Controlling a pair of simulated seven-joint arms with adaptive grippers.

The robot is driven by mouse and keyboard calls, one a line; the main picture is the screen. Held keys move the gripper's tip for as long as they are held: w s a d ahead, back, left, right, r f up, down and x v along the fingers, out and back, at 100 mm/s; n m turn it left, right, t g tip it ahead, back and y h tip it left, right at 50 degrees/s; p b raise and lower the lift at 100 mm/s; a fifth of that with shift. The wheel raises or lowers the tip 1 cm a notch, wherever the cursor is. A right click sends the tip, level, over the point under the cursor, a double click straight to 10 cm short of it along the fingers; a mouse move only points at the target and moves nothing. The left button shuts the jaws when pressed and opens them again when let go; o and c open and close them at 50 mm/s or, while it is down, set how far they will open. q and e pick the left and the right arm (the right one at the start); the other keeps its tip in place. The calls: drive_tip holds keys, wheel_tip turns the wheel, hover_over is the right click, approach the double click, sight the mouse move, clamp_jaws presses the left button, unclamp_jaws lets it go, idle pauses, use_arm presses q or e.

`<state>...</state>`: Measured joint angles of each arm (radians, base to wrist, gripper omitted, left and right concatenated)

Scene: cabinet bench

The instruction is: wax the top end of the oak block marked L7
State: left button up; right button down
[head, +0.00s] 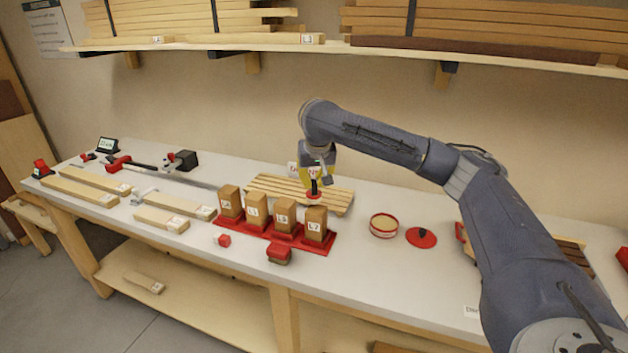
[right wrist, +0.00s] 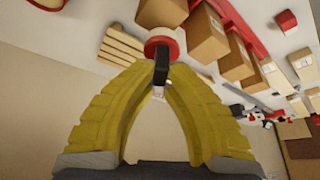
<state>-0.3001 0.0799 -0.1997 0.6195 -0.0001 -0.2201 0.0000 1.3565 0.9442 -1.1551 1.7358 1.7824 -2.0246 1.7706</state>
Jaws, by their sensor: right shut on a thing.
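Several upright oak blocks stand in a row in a red holder (head: 268,238). The rightmost, marked L7 (head: 314,230), has its top end facing up. My right gripper (head: 315,184) is shut on a black-handled applicator with a red disc (head: 314,196), which hangs just above and behind L7 in the head view. The applicator (right wrist: 162,72) also shows between the yellow fingers in the right wrist view, its disc apart from the blocks (right wrist: 200,38). An open round tin (head: 384,224) with pale contents is right of L7. My left gripper is out of view.
A slatted wooden rack (head: 260,186) lies behind the blocks. A red lid (head: 421,238) lies beside the tin. A red cube (head: 224,240) and a red item (head: 279,254) are in front. Boards (head: 175,205) lie left; a loaded shelf (head: 330,47) is above.

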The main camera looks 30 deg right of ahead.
sight(310, 196)
drive_tip(key=shift+f, duration=0.95)
idle(0.7)
drive_tip(key=shift+a, duration=0.15)
drive_tip(key=shift+s+a+r, duration=0.1)
drive_tip(key=shift+s+a, duration=0.65)
drive_tip(key=shift+a, duration=0.15)
drive_tip(key=shift+s+d+f, duration=0.2)
drive_tip(key=shift+s+d, duration=0.6)
drive_tip(key=shift+s, duration=0.25)
drive_tip(key=shift+w+d, duration=0.75)
drive_tip(key=shift+d, duration=0.3)
drive_tip(key=shift+w+a+r, duration=0.1)
drive_tip(key=shift+w+a, duration=0.7)
drive_tip(key=shift+w, duration=0.2)
drive_tip(key=shift+s+a+r, duration=0.1)
drive_tip(key=shift+s+a, duration=0.05)
drive_tip(key=shift+s, duration=0.75)
drive_tip(key=shift+s+a, duration=0.1)
drive_tip(key=shift+s, duration=0.75)
